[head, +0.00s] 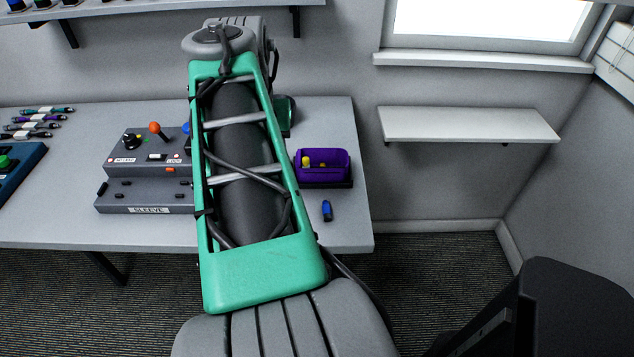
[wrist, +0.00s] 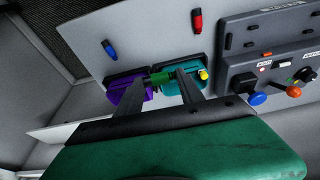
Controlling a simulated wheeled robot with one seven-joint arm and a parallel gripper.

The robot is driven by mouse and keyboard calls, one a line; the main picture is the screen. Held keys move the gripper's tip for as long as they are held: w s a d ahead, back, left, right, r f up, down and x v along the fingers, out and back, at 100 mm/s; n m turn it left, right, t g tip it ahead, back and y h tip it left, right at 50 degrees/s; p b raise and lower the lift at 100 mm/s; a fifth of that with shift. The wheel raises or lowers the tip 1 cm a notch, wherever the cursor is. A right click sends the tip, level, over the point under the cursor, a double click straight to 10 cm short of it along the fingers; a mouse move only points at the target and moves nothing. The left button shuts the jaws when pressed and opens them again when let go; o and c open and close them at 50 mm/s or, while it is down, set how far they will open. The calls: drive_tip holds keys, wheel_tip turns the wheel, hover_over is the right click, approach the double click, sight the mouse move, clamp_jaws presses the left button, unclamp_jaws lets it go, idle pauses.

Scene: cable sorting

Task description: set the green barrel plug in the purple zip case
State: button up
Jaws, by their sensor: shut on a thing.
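My gripper (wrist: 163,84) is shut on the green barrel plug (wrist: 160,77), which lies crosswise between the two fingers. In the wrist view, the purple zip case (wrist: 127,93) is under and left of the plug, partly hidden by the left finger. In the head view, the purple case (head: 323,181) stands open near the right end of the bench, with small yellow pieces (head: 306,161) inside. The plug appears above the area between the purple case and a teal case (wrist: 183,80); its exact height is unclear. My arm hides the gripper's fingers and the plug in the head view.
A blue plug (head: 327,210) lies in front of the purple case. A red plug (wrist: 196,20) and a yellow plug (wrist: 203,74) show in the wrist view. A grey control box (head: 150,172) stands left of my arm. Cables (head: 35,125) lie at the far left.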

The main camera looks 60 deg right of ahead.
drive_tip(key=s+d+r+m+g+b, duration=0.15)
drive_tip(key=s+m, duration=0.25)
drive_tip(key=s, duration=0.5)
drive_tip(key=b, duration=0.5)
hover_over(320, 159)
drive_tip(key=shift+m, duration=0.3)
drive_tip(key=f, duration=0.8)
drive_tip(key=shift+s+a+f, duration=0.2)
drive_tip(key=shift+a+f, duration=0.05)
drive_tip(key=shift+a, duration=0.15)
drive_tip(key=shift+d+f, duration=0.2)
drive_tip(key=shift+f, duration=0.05)
drive_tip(key=shift+w+x, duration=0.2)
drive_tip(key=shift+x, duration=1.75)
drive_tip(key=shift+a, duration=0.1)
drive_tip(key=shift+f+b, duration=0.55)
drive_tip(key=shift+b, duration=0.1)
drive_tip(key=shift+f, duration=0.1)
drive_tip(key=o, duration=1.3)
